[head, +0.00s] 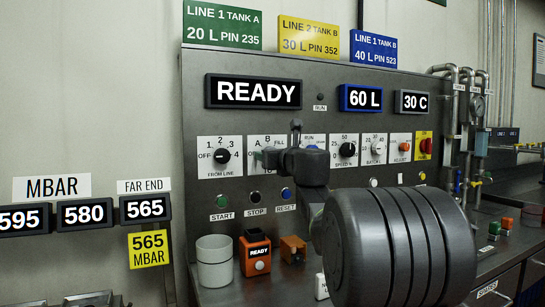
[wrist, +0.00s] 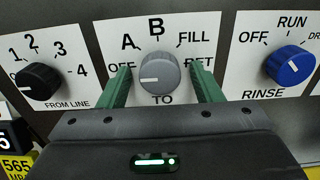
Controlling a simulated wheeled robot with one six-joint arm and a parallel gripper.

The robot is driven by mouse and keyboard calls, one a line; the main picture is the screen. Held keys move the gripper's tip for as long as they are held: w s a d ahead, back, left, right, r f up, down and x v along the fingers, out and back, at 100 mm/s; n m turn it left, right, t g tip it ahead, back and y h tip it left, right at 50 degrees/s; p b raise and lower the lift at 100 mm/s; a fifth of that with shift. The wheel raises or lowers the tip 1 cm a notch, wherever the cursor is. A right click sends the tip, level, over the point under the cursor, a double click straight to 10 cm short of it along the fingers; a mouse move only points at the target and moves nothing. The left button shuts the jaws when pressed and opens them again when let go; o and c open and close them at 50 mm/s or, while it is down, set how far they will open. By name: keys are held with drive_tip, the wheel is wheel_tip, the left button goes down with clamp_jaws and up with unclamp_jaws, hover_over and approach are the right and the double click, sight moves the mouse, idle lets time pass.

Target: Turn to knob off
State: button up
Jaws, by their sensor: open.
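The grey TO knob (wrist: 160,72) sits in the middle of the wrist view on a white plate marked OFF, A, B, FILL and RET. Its white pointer line points left, near the OFF mark. My gripper (wrist: 161,80) is open, with one green finger on each side of the knob. A gap shows between the knob and the fingers; I cannot tell whether they touch it anywhere. In the head view my gripper (head: 268,157) covers the knob and part of its plate (head: 255,141).
The black FROM LINE knob (wrist: 38,82) is left of the TO knob, and the blue RINSE knob (wrist: 290,65) is right. Below on the panel are START (head: 221,201), STOP (head: 254,197) and RESET (head: 286,194) buttons. A white cup (head: 214,262) stands on the bench. The display reads READY (head: 255,92).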

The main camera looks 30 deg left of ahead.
drive_tip(key=v, duration=1.3)
drive_tip(key=shift+s+d, duration=0.25)
drive_tip(key=shift+s, duration=0.05)
drive_tip(key=x, duration=1.3)
drive_tip(key=shift+w+a, duration=0.3)
drive_tip(key=shift+s+d, duration=0.1)
drive_tip(key=shift+d, duration=0.05)
